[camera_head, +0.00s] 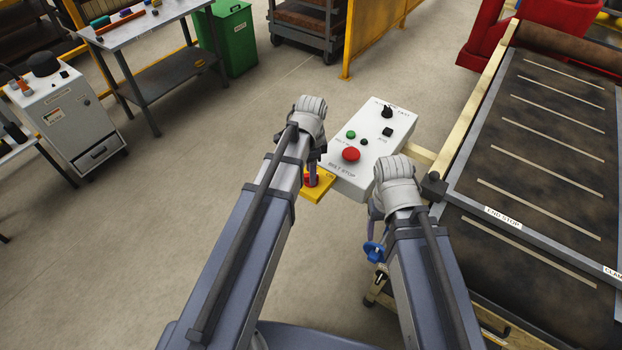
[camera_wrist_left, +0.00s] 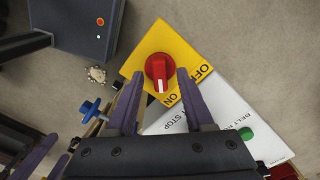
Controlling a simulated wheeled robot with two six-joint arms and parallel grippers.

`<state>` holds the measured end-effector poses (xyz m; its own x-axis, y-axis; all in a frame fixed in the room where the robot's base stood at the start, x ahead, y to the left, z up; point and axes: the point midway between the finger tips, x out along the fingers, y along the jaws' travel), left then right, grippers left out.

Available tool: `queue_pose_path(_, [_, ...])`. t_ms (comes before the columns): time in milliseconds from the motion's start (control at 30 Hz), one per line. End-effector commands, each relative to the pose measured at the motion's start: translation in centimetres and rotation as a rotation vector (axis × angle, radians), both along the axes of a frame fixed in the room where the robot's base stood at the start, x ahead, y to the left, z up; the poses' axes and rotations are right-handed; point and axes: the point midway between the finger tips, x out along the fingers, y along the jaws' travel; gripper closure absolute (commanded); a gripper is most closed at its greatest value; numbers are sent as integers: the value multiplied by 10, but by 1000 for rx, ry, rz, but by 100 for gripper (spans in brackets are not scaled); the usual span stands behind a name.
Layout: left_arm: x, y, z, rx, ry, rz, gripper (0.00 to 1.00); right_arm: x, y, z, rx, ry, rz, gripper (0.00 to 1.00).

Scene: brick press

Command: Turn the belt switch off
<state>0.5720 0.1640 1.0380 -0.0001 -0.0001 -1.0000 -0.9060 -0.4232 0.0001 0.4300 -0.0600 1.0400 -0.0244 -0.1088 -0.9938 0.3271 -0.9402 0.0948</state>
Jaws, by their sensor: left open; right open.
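The belt switch is a red rotary knob (camera_wrist_left: 158,66) on a yellow plate with ON and OFF lettering. Its white pointer mark faces the ON lettering. In the head view the yellow plate (camera_head: 318,189) shows beside the white control box, with the red knob (camera_head: 311,179) partly hidden by my left arm. My left gripper (camera_wrist_left: 158,80) is open, with one finger on each side of the knob; I cannot tell whether they touch it. It also shows in the head view (camera_head: 314,160). My right gripper (camera_head: 375,212) is open, near the control box's right side, its fingers mostly hidden.
The white control box (camera_head: 378,128) carries a red stop button (camera_head: 351,154), a green button (camera_head: 350,134) and black controls. A conveyor (camera_head: 540,150) stands on the right. A blue handle (camera_head: 374,250) lies below my right gripper.

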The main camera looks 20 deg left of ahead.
Motion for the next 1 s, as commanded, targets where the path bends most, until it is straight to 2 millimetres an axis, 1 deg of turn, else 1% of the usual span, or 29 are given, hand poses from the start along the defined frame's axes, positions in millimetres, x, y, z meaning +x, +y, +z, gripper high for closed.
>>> queue_pose_path(33, [0,0,-7,0,0,0,48,0,0,-7,0,0,1,32])
queue_pose_path(67, [0,0,-8,0,0,0,48,0,0,-8,0,0,1,32])
queue_pose_path(367, [0,0,-7,0,0,0,48,0,0,-7,0,0,1,32])
queue_pose_path(833, [0,0,-7,0,0,0,100,0,0,-7,0,0,1,32])
queue_pose_path(1000, [0,0,-7,0,0,0,100,0,0,-7,0,0,1,32])
